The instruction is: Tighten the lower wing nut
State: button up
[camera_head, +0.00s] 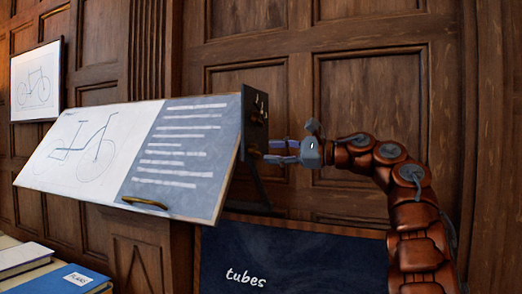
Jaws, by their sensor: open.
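A tilted drafting board (172,150) has a dark bracket (250,102) on its right edge. An upper wing nut (257,116), small and brass-coloured, shows on the bracket. The lower wing nut (253,151) is just below it, small, dim and partly hard to make out. My gripper (270,151) comes in from the right with its fingers pointing left at the lower wing nut. The fingers are apart, one above the other, with the tips close to the nut. I cannot tell whether they touch it or are around it.
A dark panel marked "tubes" (255,262) stands below the board. Books (60,280) lie at the lower left. A framed bicycle drawing (38,82) hangs on the wood-panelled wall. A brass handle (144,202) is on the board's lower edge.

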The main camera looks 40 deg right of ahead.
aim_at(254, 150)
jog(key=p+x, duration=0.1)
jog(key=x, duration=0.3)
jog(key=shift+w, duration=0.3)
grip_shut()
